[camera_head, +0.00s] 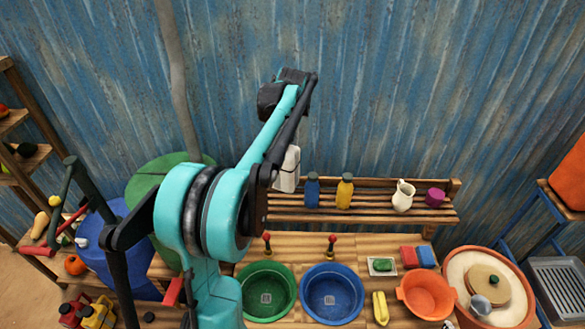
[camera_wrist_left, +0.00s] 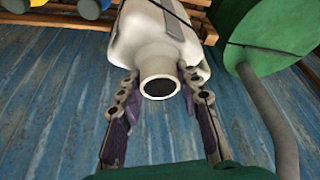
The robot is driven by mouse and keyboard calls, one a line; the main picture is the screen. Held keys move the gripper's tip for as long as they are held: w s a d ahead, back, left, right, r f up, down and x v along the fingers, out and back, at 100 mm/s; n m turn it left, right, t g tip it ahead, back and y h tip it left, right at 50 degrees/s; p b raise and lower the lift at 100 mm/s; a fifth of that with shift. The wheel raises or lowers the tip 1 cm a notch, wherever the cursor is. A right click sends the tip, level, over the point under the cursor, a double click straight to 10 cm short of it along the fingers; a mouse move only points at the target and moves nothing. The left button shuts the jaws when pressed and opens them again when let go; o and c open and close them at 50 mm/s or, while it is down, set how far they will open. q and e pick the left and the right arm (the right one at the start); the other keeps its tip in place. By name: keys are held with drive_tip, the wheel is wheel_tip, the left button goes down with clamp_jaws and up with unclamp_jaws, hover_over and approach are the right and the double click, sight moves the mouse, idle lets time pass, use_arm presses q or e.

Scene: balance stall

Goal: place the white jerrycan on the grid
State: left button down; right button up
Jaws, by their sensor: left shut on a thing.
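The white jerrycan (camera_head: 288,170) shows in the head view beside my left arm, in front of the wall and near the left end of the slatted shelf. My arm covers part of it. In the left wrist view the jerrycan (camera_wrist_left: 140,35) fills the top middle, its round open neck facing the camera. My left gripper (camera_wrist_left: 163,100) is shut on it, one finger on each side of the neck. A grey ribbed tray (camera_head: 563,288), possibly the grid, is at the far right. My right gripper is not in view.
The slatted shelf (camera_head: 385,210) holds a blue bottle (camera_head: 312,190), a yellow bottle (camera_head: 345,191), a white jug (camera_head: 403,196) and a purple pot (camera_head: 435,197). Below are a green basin (camera_head: 265,290), a blue basin (camera_head: 332,292) and an orange tub (camera_head: 427,295).

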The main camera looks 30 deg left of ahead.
sight(282, 164)
use_arm(q)
wheel_tip(282, 164, down, 10)
drive_tip(key=shift+f+p, duration=0.15)
drive_tip(key=shift+p, duration=0.15)
drive_tip(key=c, duration=1)
unclamp_jaws()
drive_tip(key=shift+f, duration=0.1)
drive_tip(key=shift+c, duration=0.2)
